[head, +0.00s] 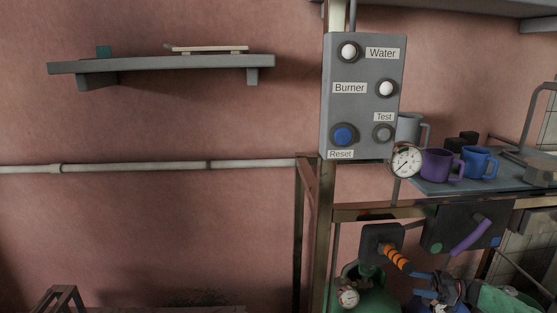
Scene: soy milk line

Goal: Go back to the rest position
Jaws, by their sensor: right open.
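My right gripper (422,285) is at the lower right, its two blue-tipped fingers apart and pointing left, with nothing visible between them. It is below the dark box with a purple lever (471,236) and just right of the orange-striped handle (397,259). I cannot tell from this view how far it is from the handle in depth. My left gripper is not in view.
A grey control panel (362,105) with Water, Burner, Test and Reset buttons hangs on the metal frame. A purple mug (440,165) and a blue mug (478,162) stand on a shelf. A green tank (375,298) with a gauge (348,298) is left of my gripper.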

